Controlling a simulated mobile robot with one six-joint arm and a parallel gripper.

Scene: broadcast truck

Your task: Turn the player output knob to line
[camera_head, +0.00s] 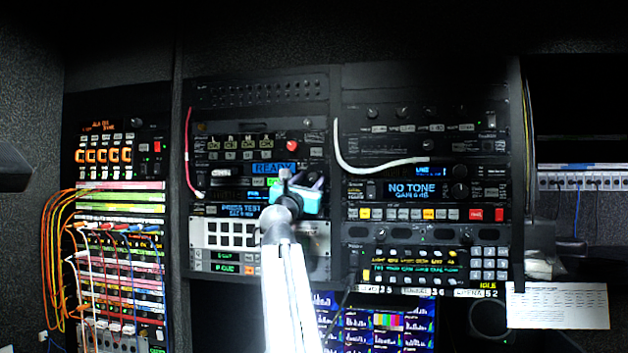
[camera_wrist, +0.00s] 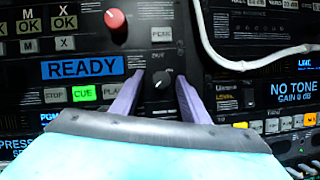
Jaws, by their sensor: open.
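A small black knob (camera_wrist: 162,79) with a pale pointer line sits on the player panel in the wrist view, right of the blue READY display (camera_wrist: 82,67). It looks like the output knob; its small printed labels are too blurred to read, and I cannot tell its exact setting. My gripper (camera_wrist: 155,97) is open, with one finger to the left and one to the right of the knob. I cannot tell whether either finger touches it. In the head view my gripper (camera_head: 308,180) is at the right end of the player, and it hides the knob.
A red knob (camera_wrist: 115,18) sits above left of the black knob. CUE (camera_wrist: 84,93) is lit green among the buttons below READY. A white cable (camera_wrist: 213,45) loops close on the right, by the NO TONE unit (camera_head: 416,189). A red cable (camera_head: 188,150) hangs at the left.

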